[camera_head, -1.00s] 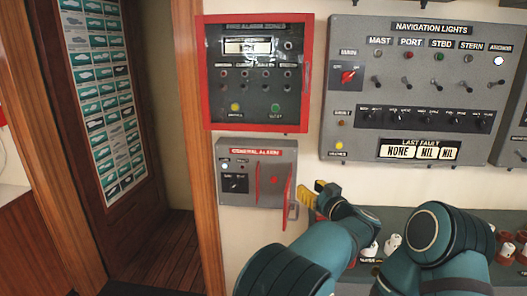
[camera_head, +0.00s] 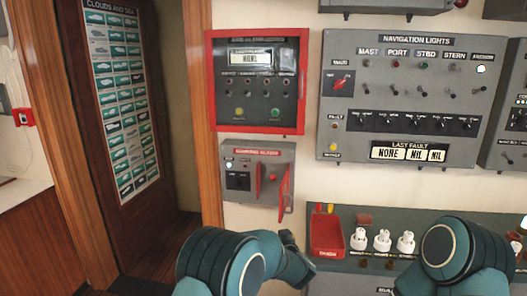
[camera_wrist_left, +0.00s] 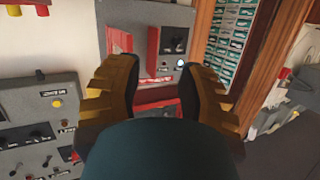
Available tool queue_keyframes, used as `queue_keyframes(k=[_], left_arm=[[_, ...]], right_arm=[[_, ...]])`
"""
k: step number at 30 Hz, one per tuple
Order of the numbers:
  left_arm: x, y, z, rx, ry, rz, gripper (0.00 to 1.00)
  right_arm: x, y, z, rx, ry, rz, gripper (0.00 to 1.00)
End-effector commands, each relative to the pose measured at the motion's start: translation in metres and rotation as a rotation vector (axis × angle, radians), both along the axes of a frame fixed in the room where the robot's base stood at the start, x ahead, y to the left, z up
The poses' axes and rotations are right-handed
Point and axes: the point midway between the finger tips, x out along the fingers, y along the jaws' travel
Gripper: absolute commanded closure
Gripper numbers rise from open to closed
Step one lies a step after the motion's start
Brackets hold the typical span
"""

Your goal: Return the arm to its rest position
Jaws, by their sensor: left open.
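In the head view my left arm (camera_head: 225,262) comes in at the lower middle, bent and low in front of the wall; its gripper cannot be made out there. In the left wrist view my left gripper (camera_wrist_left: 160,88) is open, with a yellow-brown finger on each side and nothing between the tips. The general alarm box (camera_head: 238,160) is on the wall above and left of the arm, its red cover (camera_head: 285,190) swung open. The box also shows in the wrist view (camera_wrist_left: 173,62), beyond the fingers and apart from them. My right arm (camera_head: 445,258) is at lower right, its gripper out of view.
A red-framed alarm panel (camera_head: 254,123) hangs above the box. The navigation lights panel (camera_head: 440,120) is to its right. Below is a console with a red tray (camera_head: 327,238) and several white fittings (camera_head: 382,240). A wood doorway post (camera_head: 197,110) stands left.

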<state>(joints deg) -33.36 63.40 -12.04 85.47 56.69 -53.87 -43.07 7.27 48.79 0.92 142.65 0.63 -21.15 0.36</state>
Motion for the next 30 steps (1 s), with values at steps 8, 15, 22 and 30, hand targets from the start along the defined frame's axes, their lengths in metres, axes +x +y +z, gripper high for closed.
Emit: queue_keyframes(k=[8, 15, 22, 30], left_arm=[[-0.091, 0.099, -0.142, -0.169, 0.406, -0.134, 0.61], [-0.234, 0.136, -0.21, -0.392, 0.786, -0.208, 0.61], [-0.347, 0.142, -0.22, -0.554, 1.046, -0.243, 0.61], [-0.38, 0.142, -0.218, -0.598, 1.122, -0.254, 0.61]], right_arm=[[0.0, 0.0, 0.0, 0.0, 0.0, 0.0, 0.53], [0.0, 0.0, 0.0, -0.001, 0.001, -0.001, 0.53], [0.0, 0.0, 0.0, 0.0, 0.0, -0.001, 0.53], [0.0, 0.0, 0.0, 0.0, 0.0, -0.001, 0.53]])
